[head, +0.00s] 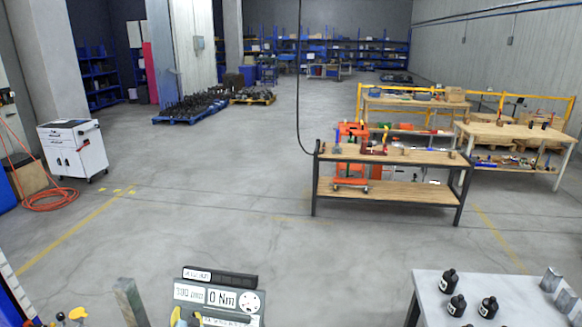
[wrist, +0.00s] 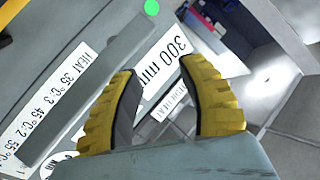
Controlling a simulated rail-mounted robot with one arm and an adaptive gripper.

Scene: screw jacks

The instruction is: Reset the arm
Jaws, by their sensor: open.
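My gripper (wrist: 158,68) shows in the wrist view with its two yellow ribbed fingers spread apart and nothing between them. Beyond the fingertips is a grey panel (wrist: 115,35) with white labels, one reading 300 mm and another with HEAT and temperatures. A green dot (wrist: 151,7) is at its top. I cannot tell the gap between fingers and panel. In the head view, a labelled panel (head: 216,311) reading 0 Nm stands at the bottom edge, with small yellow parts in front of it, cut off by the frame.
A light table (head: 505,290) with several black bottles stands at the lower right. A wood-topped workbench (head: 420,157) with orange equipment is further back. A white cabinet (head: 74,152) and an orange hose (head: 55,199) are at the left. The middle floor is clear.

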